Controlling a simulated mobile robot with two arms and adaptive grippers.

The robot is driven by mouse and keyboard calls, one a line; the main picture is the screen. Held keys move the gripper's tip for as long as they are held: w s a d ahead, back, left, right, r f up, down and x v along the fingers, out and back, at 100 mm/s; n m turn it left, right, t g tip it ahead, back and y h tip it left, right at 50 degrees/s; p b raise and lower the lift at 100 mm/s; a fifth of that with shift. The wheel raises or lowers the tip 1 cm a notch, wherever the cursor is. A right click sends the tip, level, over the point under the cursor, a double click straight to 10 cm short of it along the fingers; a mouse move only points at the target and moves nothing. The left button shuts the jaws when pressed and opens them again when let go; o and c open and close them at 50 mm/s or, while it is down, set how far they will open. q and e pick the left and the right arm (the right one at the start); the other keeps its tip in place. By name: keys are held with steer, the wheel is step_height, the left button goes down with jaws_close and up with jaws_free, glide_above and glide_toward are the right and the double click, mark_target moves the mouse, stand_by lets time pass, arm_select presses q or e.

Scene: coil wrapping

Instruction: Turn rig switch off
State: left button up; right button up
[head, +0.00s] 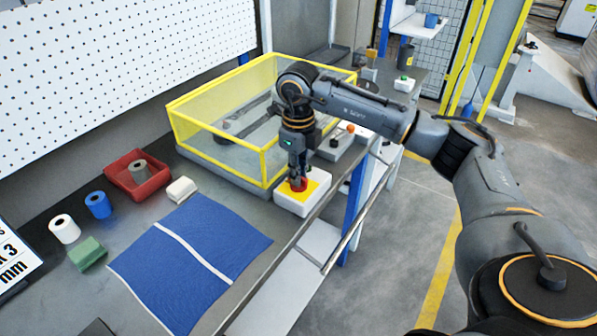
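The rig switch (290,200) is a white box with a yellow top and a red button (300,185). It sits near the front edge of the bench, at the near corner of the yellow-framed clear enclosure. My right gripper (297,180) points straight down at the red button. Its fingers look close together, with the tips at the button and partly hiding it. I cannot tell whether the button is pressed in. My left gripper is not in view.
The yellow-framed enclosure (225,150) stands directly behind the switch. A blue mat (185,265), a red tray (120,185) with a grey roll, white and blue rolls and a green block lie left on the bench. A white box with a green button (404,84) is farther back.

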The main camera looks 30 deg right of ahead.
steer(key=o, duration=0.4)
steer(key=shift+r, duration=0.1)
steer(key=shift+o, duration=0.2)
step_height(320, 180, up, 12)
stand_by(0.6)
